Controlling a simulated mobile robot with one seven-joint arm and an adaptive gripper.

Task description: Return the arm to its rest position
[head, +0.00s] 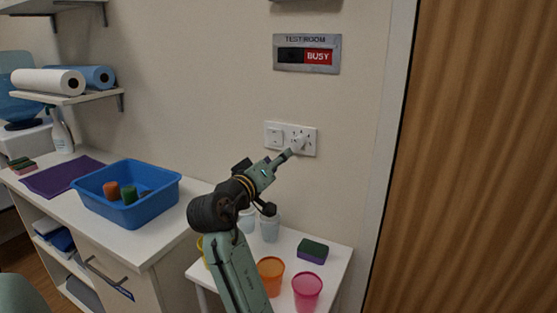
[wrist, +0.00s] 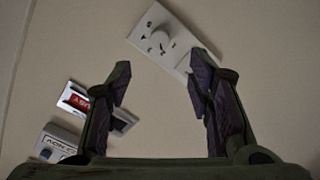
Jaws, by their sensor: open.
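My arm (head: 236,262) rises from the bottom of the head view, bends at a dark joint and reaches up toward the wall. My gripper (head: 286,156) is in front of the white wall socket plate (head: 273,137). In the wrist view my gripper (wrist: 160,76) has its two fingers wide apart, with nothing between them. The socket plate (wrist: 150,27) shows beyond the fingers, with a round white piece (wrist: 159,38) on it. The right finger overlaps the plate's lower end. I cannot tell whether it touches.
Below my arm, a small white table (head: 335,262) bears an orange cup (head: 270,275), a pink cup (head: 307,291), pale cups and a sponge (head: 312,250). A blue bin (head: 128,215) stands on the left counter. A BUSY sign (head: 307,54) hangs above; a wooden door (head: 470,160) is right.

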